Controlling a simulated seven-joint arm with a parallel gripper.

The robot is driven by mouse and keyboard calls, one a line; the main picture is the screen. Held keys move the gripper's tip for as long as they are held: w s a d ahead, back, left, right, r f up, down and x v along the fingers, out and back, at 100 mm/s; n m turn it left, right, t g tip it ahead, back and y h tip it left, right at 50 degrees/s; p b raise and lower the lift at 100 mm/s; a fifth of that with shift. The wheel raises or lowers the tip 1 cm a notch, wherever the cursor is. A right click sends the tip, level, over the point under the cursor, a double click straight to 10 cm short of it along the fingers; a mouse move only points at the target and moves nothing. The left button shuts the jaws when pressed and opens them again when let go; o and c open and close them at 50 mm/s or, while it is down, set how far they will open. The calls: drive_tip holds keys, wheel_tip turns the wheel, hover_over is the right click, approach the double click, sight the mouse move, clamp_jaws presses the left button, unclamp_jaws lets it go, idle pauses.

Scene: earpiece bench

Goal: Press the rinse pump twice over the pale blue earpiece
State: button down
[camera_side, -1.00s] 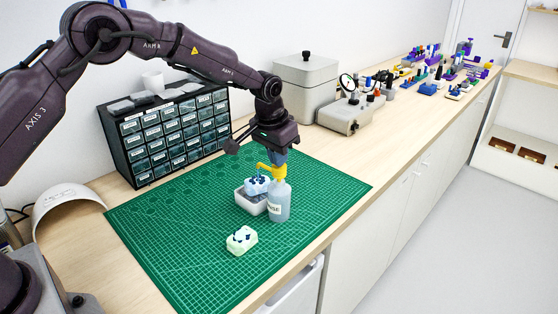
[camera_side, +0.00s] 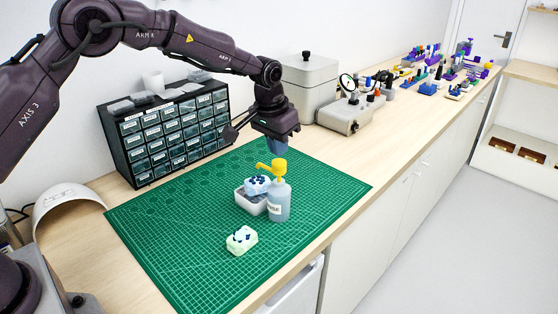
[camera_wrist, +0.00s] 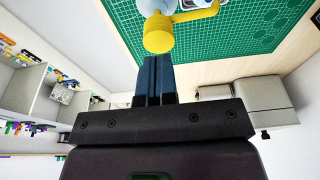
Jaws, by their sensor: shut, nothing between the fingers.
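The rinse bottle (camera_side: 279,203) stands upright on the green mat, with its yellow pump head (camera_side: 278,167) raised and its spout pointing left. The pump head also shows at the top of the wrist view (camera_wrist: 158,35). The pale blue earpiece (camera_side: 257,185) with dark blue spots sits on a grey tray (camera_side: 247,202) beside the bottle, under the spout. My gripper (camera_side: 277,150) is shut and empty, just above the pump head and apart from it. Its blue fingers show together in the wrist view (camera_wrist: 156,62). A pale green piece (camera_side: 241,240) with dark spots lies nearer on the mat.
The green cutting mat (camera_side: 170,250) has free room around these things. A black drawer cabinet (camera_side: 160,140) stands behind. A grey lidded box (camera_side: 306,85) and a grey device with a round dial (camera_side: 345,118) stand at the back right.

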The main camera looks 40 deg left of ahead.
sight(279, 162)
drive_tip(key=shift+r, duration=0.1)
wheel_tip(279, 162, up, 6)
drive_tip(key=shift+f, duration=0.1)
idle(0.6)
drive_tip(key=shift+f, duration=0.1)
drive_tip(key=s+r+t, duration=0.1)
drive_tip(key=s+r, duration=0.2)
drive_tip(key=s, duration=0.8)
drive_tip(key=s+a+r+t, duration=0.1)
drive_tip(key=s+r, duration=0.3)
drive_tip(key=s, duration=0.8)
drive_tip(key=s+r+t, duration=0.1)
drive_tip(key=s+r, duration=0.2)
drive_tip(key=s, duration=0.9)
drive_tip(key=shift+a+r, duration=0.3)
drive_tip(key=shift+a, duration=0.05)
